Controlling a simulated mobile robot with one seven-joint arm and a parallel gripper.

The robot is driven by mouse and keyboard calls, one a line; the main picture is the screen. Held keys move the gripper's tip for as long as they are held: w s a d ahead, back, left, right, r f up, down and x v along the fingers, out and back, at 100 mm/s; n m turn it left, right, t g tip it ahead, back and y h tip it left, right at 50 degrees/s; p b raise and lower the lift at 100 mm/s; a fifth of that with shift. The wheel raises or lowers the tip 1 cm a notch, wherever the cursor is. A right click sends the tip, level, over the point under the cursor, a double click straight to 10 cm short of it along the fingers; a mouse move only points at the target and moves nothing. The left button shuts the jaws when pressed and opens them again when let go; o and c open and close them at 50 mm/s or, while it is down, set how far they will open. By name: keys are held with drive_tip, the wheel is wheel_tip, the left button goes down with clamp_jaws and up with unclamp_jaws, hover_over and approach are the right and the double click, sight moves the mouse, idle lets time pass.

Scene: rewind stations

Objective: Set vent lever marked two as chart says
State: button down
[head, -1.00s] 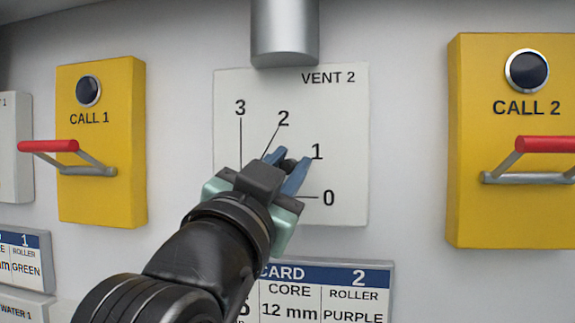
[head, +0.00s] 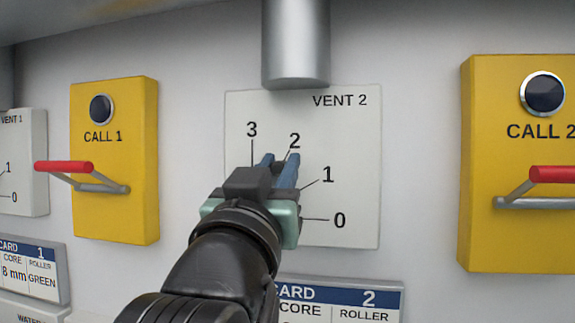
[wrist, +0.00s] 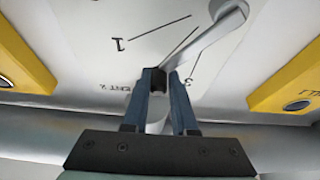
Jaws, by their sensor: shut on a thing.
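The VENT 2 plate (head: 350,130) is white, with line marks numbered 0 to 3 in an arc. My gripper (head: 280,160) covers its middle and is shut on the vent lever's dark end, with the blue fingers just below the numeral 2. In the wrist view, the grey lever (wrist: 208,38) runs from its hub to my fingers (wrist: 159,82). It lies near the 2 and 3 lines; exact alignment cannot be told. Card 2 (head: 345,294), below the plate, shows CORE and ROLLER headings; its left part is hidden by my arm, and its values are mostly out of frame.
Yellow CALL 1 (head: 115,210) and CALL 2 (head: 515,245) boxes with red-handled levers flank the plate. A metal pipe (head: 296,40) comes down just above it. Card 1 (head: 35,265) and the VENT 1 plate (head: 30,150) are at left.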

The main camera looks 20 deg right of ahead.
drive_tip(key=shift+w+a+r+n+y, duration=0.2)
drive_tip(key=shift+n+y, duration=0.2)
drive_tip(key=shift+n, duration=0.4)
drive_tip(key=c, duration=0.8)
unclamp_jaws()
drive_tip(key=shift+o, duration=0.2)
drive_tip(key=shift+a, duration=0.1)
drive_tip(key=b+v, duration=0.5)
drive_tip(key=v, duration=0.8)
drive_tip(key=shift+f, duration=0.25)
